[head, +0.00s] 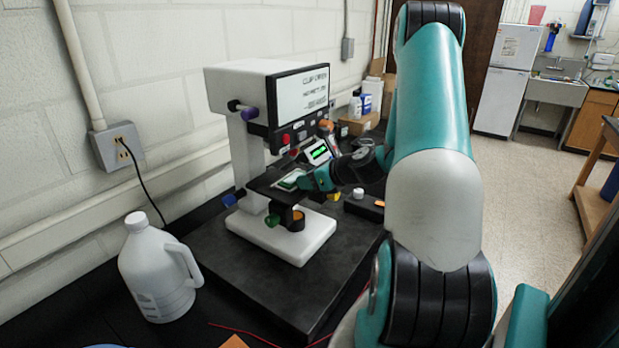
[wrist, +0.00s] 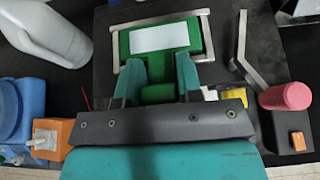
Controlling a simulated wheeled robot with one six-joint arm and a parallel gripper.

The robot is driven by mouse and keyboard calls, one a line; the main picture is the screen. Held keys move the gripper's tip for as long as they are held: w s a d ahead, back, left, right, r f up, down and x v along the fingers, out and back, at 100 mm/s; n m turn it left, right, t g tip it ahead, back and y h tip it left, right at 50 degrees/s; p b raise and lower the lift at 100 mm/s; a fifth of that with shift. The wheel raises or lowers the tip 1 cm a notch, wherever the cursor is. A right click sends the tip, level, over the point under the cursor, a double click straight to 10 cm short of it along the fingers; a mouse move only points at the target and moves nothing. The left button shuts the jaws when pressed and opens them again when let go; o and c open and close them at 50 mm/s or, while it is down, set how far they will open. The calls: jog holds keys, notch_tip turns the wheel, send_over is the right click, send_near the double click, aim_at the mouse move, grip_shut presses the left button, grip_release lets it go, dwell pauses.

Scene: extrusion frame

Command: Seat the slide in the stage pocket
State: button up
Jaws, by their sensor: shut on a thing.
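The slide, a green plate with a white top panel (wrist: 160,38), is in the middle of the wrist view. My gripper (wrist: 159,72) is shut on the slide's green tab, one teal finger on each side. The dark stage (head: 262,181) projects from the white microscope. In the wrist view, metal rails (wrist: 206,24) run along the slide's far edge and sides, framing the pocket. The slide lies within or just above these rails; whether it is fully down cannot be told.
The white microscope (head: 267,85) with coloured knobs stands behind the stage. A white jug (head: 157,270) is at the left. In the wrist view, a pink cylinder (wrist: 286,97) and a bent metal bar (wrist: 243,55) lie right, a blue object (wrist: 22,105) and orange block (wrist: 52,138) left.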

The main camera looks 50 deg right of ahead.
jog(key=o, duration=1)
jog(key=shift+f, duration=0.1)
